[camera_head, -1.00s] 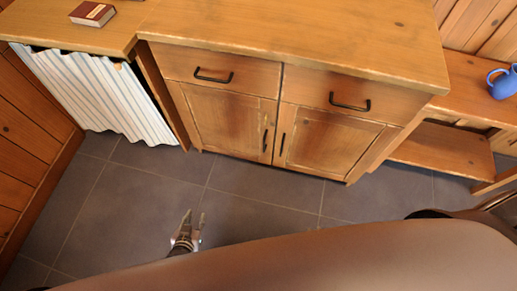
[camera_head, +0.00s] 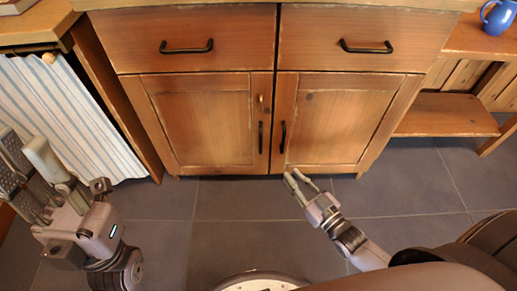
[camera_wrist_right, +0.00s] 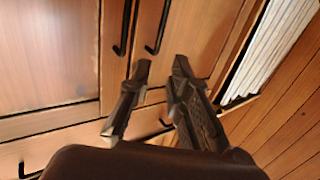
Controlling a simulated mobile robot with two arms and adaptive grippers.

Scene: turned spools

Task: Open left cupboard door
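The left cupboard door (camera_head: 205,125) is shut flush in the wooden cabinet, beside the shut right door (camera_head: 335,120). Its black vertical handle (camera_head: 260,137) is at its right edge, close to the right door's handle (camera_head: 283,137). My right gripper (camera_head: 292,176) is open and empty, below the handles and apart from them. The right wrist view shows the cabinet turned over, with the left door's handle (camera_wrist_right: 160,28) beyond my open fingers (camera_wrist_right: 160,70). My left gripper (camera_head: 28,152) is open and empty in front of the curtain at the left.
Two drawers with black handles (camera_head: 187,47) (camera_head: 366,46) sit above the doors. A striped curtain (camera_head: 85,125) hangs at left. A low shelf (camera_head: 445,115) stands at right, with a blue jug (camera_head: 497,17) above it. The tiled floor (camera_head: 225,205) before the doors is clear.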

